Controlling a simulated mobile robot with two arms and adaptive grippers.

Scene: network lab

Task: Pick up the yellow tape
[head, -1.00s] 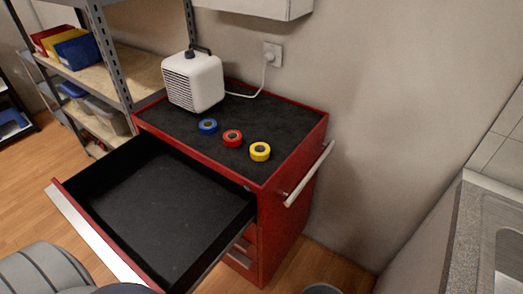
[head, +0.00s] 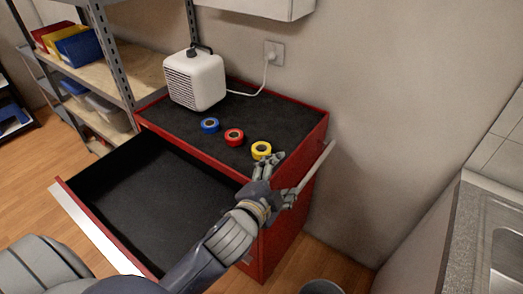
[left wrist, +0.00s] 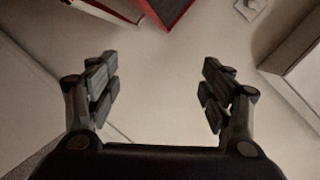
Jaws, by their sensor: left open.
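The yellow tape (head: 261,148) lies flat on the black top of the red tool cabinet (head: 185,124), near its front right corner. My left gripper (head: 268,164) is open and empty, just in front of the tape in the head view and partly covering its lower edge. I cannot tell whether they touch. In the left wrist view the two fingers of my left gripper (left wrist: 159,84) stand wide apart with nothing between them. The tape does not show there. My right gripper is not in view.
A red tape (head: 234,137) and a blue tape (head: 209,125) lie left of the yellow one. A white heater (head: 195,80) stands behind them. The cabinet's empty top drawer (head: 150,205) is pulled out. A side handle (head: 316,166) is close to my left gripper.

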